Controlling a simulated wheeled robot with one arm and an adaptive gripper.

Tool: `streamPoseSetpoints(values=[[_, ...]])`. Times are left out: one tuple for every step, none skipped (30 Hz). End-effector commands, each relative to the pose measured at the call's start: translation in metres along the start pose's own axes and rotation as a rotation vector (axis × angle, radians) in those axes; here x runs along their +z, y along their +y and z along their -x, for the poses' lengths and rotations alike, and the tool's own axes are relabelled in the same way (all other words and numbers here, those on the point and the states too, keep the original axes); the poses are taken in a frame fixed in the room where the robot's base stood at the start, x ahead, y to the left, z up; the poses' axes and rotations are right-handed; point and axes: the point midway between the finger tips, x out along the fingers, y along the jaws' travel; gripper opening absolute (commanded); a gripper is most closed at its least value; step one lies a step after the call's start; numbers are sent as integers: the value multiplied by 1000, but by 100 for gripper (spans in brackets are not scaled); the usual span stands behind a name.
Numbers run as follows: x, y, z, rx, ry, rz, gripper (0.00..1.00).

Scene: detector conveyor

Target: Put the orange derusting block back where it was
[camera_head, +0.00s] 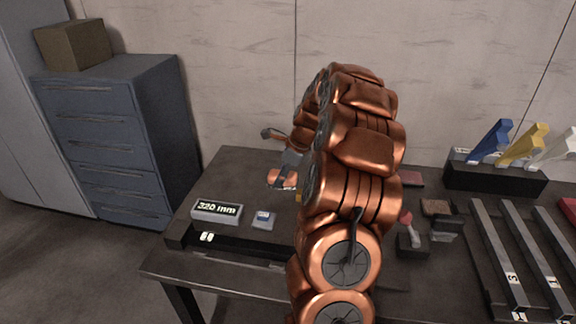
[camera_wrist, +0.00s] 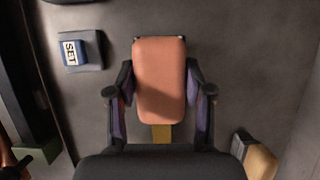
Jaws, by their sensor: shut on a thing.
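The orange derusting block (camera_wrist: 160,85) is upright in the wrist view, between the two dark fingers of my gripper (camera_wrist: 160,95). The fingers press on its two long sides. In the head view my gripper (camera_head: 289,163) points down over the left part of the dark table, and an orange patch of the block (camera_head: 283,180) shows under it. Dark corners show just behind the block's far end, and a yellowish strip (camera_wrist: 162,133) shows at its near end. I cannot tell whether the block touches the table.
A blue SET block (camera_wrist: 73,53) sits on a grey base; it also shows in the head view (camera_head: 264,219). A "320 mm" box (camera_head: 217,211) lies to its left. A tan piece (camera_wrist: 260,160) is at lower right in the wrist view. Metal rails (camera_head: 497,255) lie at right.

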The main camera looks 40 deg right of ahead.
Motion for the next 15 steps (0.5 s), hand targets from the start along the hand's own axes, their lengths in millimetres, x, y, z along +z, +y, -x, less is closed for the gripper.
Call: streamPoseSetpoints(values=[[0,-6,-1,3,0,-1,19],[0,-10,-1,4,0,-2,19],[0,-15,-1,3,0,-2,19],[0,-19,-1,1,0,-1,19],[0,-23,-1,0,0,-2,19],[0,-28,-2,1,0,-2,19],[-1,-32,-3,2,1,-2,19],[-1,-35,-4,2,1,-2,19],[0,-41,-4,1,1,-1,19],[0,-44,-4,-1,1,-1,19],[0,-48,-4,-2,1,0,19],[0,-52,-4,1,1,0,19],[-1,-55,-6,3,1,-1,19],[-1,-58,-6,4,2,-1,19],[-1,-63,-7,4,1,-1,19]])
